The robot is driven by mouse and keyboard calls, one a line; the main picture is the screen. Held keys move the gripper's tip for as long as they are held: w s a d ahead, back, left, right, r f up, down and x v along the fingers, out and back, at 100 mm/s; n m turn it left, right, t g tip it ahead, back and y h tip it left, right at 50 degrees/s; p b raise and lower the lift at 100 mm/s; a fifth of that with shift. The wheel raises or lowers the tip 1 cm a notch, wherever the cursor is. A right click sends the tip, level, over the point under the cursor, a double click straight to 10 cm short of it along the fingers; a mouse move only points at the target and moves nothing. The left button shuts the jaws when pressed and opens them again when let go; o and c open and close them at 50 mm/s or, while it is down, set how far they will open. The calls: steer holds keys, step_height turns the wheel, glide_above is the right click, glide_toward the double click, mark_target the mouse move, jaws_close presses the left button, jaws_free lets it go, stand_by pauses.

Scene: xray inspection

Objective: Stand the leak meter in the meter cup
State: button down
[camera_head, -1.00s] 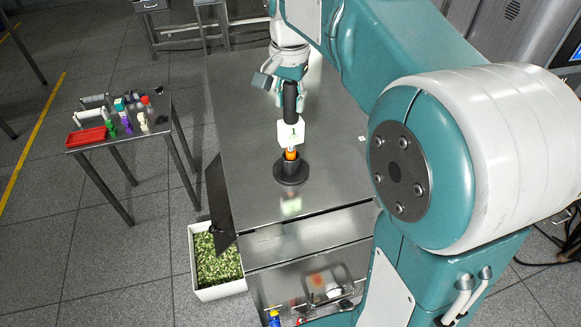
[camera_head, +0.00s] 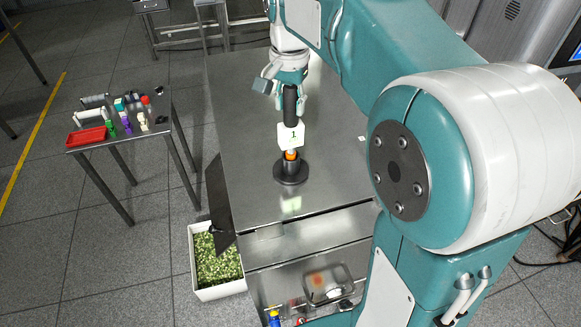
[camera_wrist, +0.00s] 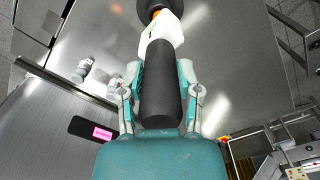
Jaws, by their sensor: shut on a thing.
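The leak meter has a black handle (camera_head: 290,104), a white body marked 1 (camera_head: 290,136) and an orange lower end (camera_head: 290,155). My gripper (camera_head: 289,92) is shut on the black handle, which also shows between the fingers in the wrist view (camera_wrist: 161,95). The meter hangs close to upright, slightly tilted. The meter cup (camera_head: 290,172) is a dark round holder with a wide base on the steel table (camera_head: 245,120). The orange end is at the cup's mouth; how far inside it reaches is hidden. The wrist view shows the cup partly, behind the white body (camera_wrist: 160,36).
A small side table at left holds a red tray (camera_head: 87,137) and several small items. A white bin of green bits (camera_head: 218,285) stands on the floor beside the steel table. The tabletop around the cup is mostly clear.

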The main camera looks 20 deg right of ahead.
steer(key=shift+f, duration=0.2)
steer(key=shift+c, duration=1)
jaws_free()
step_height(320, 180, up, 12)
steer(key=shift+a+f, duration=0.1)
steer(key=shift+s, duration=0.45)
steer(key=s+f+n+t, duration=0.5)
steer(key=s+f+n, duration=0.3)
steer(key=s+f, duration=0.8)
steer(key=s, duration=0.3)
steer(key=shift+s+t, duration=0.3)
steer(key=shift+s, duration=0.05)
